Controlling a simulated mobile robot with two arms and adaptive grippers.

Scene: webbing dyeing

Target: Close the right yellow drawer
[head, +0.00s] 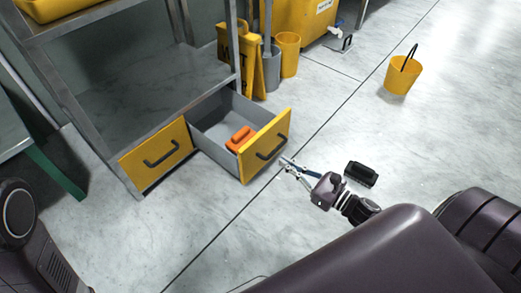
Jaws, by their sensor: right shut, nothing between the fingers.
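The right yellow drawer (266,146) is pulled out from under the steel workbench. Its yellow front has a dark handle (272,148), and an orange object (240,138) lies inside the grey drawer box. The left yellow drawer (157,155) is shut, flush with the bench. My right gripper (284,160) is shut and empty, just to the right of the open drawer's front, near its handle. I cannot tell whether it touches the front. My left gripper is not in view; only part of my left arm may show at the lower left.
A steel workbench (110,105) stands over the drawers. A yellow floor sign (240,62), a grey bin (270,68) and a yellow bin (288,54) stand behind. A yellow bucket (402,76) and a black object (361,174) are on the floor, which is otherwise open at right.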

